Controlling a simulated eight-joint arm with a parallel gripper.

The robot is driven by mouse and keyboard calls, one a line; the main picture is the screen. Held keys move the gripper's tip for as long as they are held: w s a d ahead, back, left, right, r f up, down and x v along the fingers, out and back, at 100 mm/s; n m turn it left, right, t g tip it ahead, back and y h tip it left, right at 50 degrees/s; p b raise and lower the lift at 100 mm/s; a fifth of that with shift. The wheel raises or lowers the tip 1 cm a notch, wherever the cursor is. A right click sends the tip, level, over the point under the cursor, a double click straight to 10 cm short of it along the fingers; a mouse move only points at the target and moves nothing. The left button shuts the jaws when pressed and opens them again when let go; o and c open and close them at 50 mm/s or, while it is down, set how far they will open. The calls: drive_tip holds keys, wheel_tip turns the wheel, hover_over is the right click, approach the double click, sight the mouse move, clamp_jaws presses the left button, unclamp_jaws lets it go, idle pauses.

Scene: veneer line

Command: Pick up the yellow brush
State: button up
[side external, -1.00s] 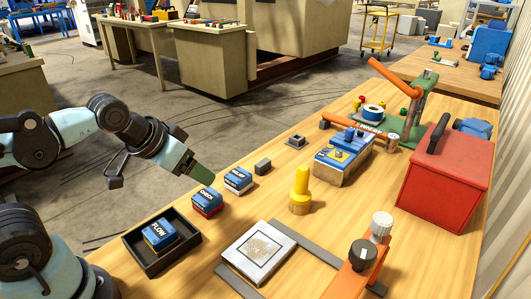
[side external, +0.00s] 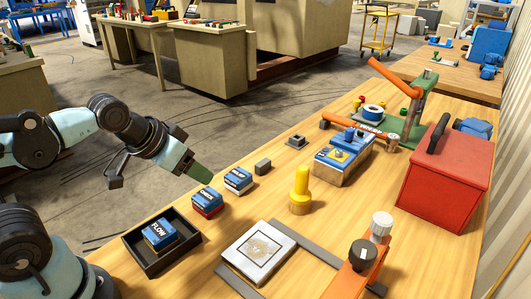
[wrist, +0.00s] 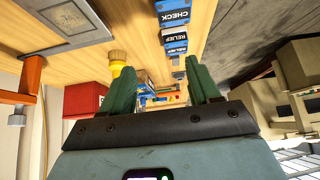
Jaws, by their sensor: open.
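The yellow brush (side external: 300,190) stands upright on the wooden bench, with a thick round base and a narrower upper part. It also shows in the wrist view (wrist: 117,57), left of centre and partly behind a green finger. My gripper (side external: 156,177) is at the left in the side view, above the bench's left edge and well apart from the brush. In the wrist view, its two green fingers (wrist: 160,82) are spread, with nothing held between them.
Blue-topped blocks (side external: 207,201) stand between my gripper and the brush; one sits in a black tray (side external: 151,263). A framed plate (side external: 233,262) lies in front. A red toolbox (side external: 447,178), a blue-topped fixture (side external: 341,168) and an orange-handled clamp (side external: 411,110) stand to the right.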

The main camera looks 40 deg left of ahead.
wheel_tip(320, 180, up, 4)
drive_tip(key=m+g+h, duration=0.1)
drive_tip(key=m+g, duration=0.5)
drive_tip(key=m, duration=0.4)
hover_over(303, 179)
drive_tip(key=a, duration=0.2)
drive_tip(key=f, duration=0.6)
drive_tip(key=shift+w+d+f, duration=0.15)
drive_tip(key=shift+d+f, duration=0.15)
drive_tip(key=shift+w+d+f, duration=0.1)
drive_tip(key=shift+w+f, duration=0.1)
drive_tip(key=shift+f, duration=0.7)
drive_tip(key=shift+w+d+f, duration=0.15)
drive_tip(key=shift+f, duration=0.7)
drive_tip(key=shift+w+d+f, duration=0.1)
drive_tip(key=shift+w+f, duration=0.1)
drive_tip(key=shift+f, duration=0.7)
drive_tip(key=c, duration=1.1)
